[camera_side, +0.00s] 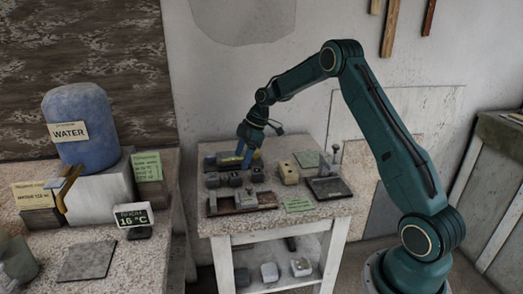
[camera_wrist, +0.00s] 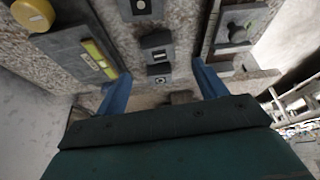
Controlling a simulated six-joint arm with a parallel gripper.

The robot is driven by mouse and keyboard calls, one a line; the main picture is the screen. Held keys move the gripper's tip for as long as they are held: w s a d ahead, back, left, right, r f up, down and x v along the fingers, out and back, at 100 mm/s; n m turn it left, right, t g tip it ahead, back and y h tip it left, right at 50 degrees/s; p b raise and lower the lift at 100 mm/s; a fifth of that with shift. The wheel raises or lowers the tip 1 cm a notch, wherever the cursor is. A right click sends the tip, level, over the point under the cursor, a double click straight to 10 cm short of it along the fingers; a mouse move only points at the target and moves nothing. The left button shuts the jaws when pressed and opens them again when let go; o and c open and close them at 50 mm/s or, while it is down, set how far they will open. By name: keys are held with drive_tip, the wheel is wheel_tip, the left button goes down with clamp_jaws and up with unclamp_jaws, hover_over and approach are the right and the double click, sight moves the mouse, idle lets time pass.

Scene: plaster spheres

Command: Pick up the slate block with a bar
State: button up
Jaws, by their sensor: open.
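Several small slate blocks stand in a row on the speckled table in the side view, at the left (camera_side: 212,180), in the middle (camera_side: 235,179) and at the right (camera_side: 257,174). In the wrist view one dark block (camera_wrist: 157,41) shows a pale bar-like mark. A nearer block (camera_wrist: 160,70) shows a small round mark, and a farther one (camera_wrist: 140,7) has a pale mark too small to read. My gripper (camera_side: 250,160) is open and empty above the back of the row. Its blue fingers (camera_wrist: 161,72) stand wide apart on either side of the nearer block in the wrist view.
A cream block (camera_side: 288,173) and a dark tray with a knob (camera_side: 328,188) stand right of the row. A wooden tray (camera_side: 218,205) lies in front. A yellow item (camera_side: 231,158) lies behind. Free tabletop between them is narrow.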

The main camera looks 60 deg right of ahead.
sight(234, 175)
drive_tip(key=shift+x, duration=0.75)
drive_tip(key=shift+x, duration=2.55)
drive_tip(key=c, duration=1.2)
drive_tip(key=shift+o, duration=0.2)
drive_tip(key=shift+r, duration=0.15)
wheel_tip(234, 175, up, 20)
